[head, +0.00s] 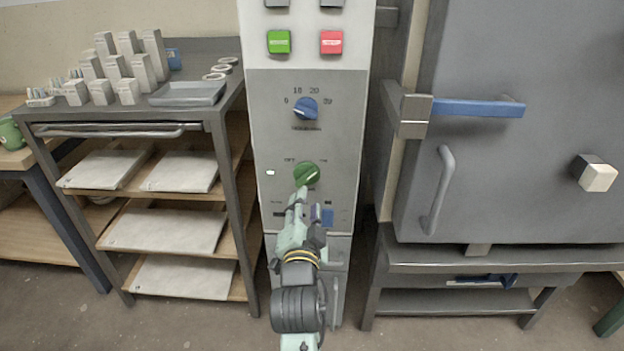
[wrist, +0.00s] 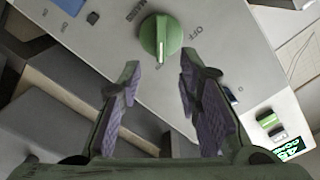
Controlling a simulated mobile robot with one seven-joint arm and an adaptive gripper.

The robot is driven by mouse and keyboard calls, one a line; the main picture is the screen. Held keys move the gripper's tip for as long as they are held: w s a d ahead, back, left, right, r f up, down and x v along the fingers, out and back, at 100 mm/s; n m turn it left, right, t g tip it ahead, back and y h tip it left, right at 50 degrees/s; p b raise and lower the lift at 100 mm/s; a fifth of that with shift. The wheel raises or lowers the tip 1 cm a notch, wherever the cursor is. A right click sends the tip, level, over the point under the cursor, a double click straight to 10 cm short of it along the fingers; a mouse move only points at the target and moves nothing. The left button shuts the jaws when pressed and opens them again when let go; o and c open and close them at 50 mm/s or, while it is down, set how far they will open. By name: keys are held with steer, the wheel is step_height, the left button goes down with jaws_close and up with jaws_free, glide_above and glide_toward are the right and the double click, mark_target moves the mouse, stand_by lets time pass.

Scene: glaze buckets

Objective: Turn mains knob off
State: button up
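The mains knob (head: 307,174) is a round green knob on the grey panel of the control cabinet, with OFF printed at its upper left and ON at its upper right. Its white pointer line slants to the upper right, toward ON. In the wrist view the green knob (wrist: 160,38) sits just beyond the fingertips, roughly centred between them. My gripper (wrist: 160,66) is open and empty, with a finger to either side of the line to the knob. In the head view my gripper (head: 303,203) is just below the knob and covers part of the panel under it.
A blue knob (head: 306,108) with a number scale is above the mains knob. Green (head: 278,42) and red (head: 331,42) buttons are higher up. A shelf rack (head: 222,150) stands left, and a grey kiln (head: 520,130) with a door handle (head: 438,190) stands right.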

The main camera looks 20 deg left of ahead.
mark_target(308, 178)
steer(key=p+x, duration=0.1)
steer(key=x, duration=0.7)
steer(key=shift+w+a+p, duration=0.15)
steer(key=shift+w+p, duration=0.15)
steer(key=shift+w, duration=0.05)
steer(key=shift+c, duration=0.4)
jaws_close()
